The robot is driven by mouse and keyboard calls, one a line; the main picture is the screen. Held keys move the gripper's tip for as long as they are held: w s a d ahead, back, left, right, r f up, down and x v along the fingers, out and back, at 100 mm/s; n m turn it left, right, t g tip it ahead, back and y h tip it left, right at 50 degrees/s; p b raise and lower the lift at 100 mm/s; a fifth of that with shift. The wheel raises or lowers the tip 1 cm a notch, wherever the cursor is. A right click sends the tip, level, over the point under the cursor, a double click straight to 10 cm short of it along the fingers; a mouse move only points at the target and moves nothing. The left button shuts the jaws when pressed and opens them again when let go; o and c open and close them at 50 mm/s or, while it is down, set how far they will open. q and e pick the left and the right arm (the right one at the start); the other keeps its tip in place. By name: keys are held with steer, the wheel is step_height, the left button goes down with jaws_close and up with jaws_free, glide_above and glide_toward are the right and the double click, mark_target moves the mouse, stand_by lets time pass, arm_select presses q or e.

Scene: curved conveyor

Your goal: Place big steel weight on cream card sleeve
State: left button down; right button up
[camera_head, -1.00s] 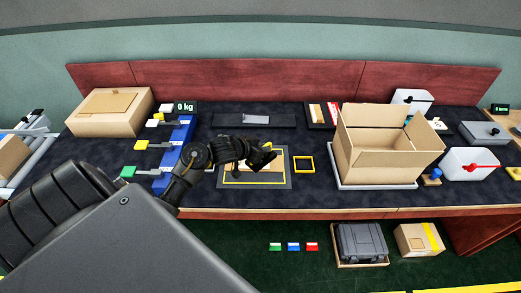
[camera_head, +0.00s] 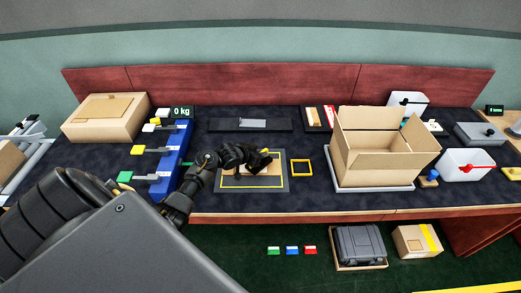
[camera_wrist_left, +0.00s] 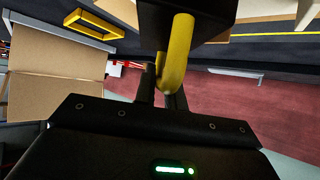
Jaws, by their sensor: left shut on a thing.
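My left gripper (camera_head: 262,157) is over the dark mat (camera_head: 282,184) with a yellow outline in the middle of the bench. In the left wrist view its fingers (camera_wrist_left: 162,92) are shut on the yellow handle of a dark block, the big steel weight (camera_wrist_left: 190,20). A flat tan piece, apparently the cream card sleeve (camera_head: 232,172), lies on the mat, partly hidden by my arm and gripper. Whether the weight touches it cannot be told. My right gripper is not in view.
An open cardboard box (camera_head: 385,160) stands right of the mat, with a small yellow frame (camera_head: 301,168) between. A blue stand (camera_head: 170,160) with coloured tabs and a "0 kg" display (camera_head: 181,112) is at left. A dark tray (camera_head: 225,124) lies behind the mat.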

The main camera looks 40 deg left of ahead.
arm_select(q)
steer(key=shift+w+a+f, duration=0.1)
steer(key=shift+w+f, duration=0.05)
steer(key=shift+f, duration=0.2)
steer(key=shift+f, duration=0.1)
steer(key=c, duration=1.5)
jaws_free()
steer(key=shift+s, duration=0.2)
steer(key=v, duration=1.2)
steer(key=shift+p, duration=0.3)
steer(key=shift+d+f, duration=0.1)
steer(key=shift+d, duration=0.1)
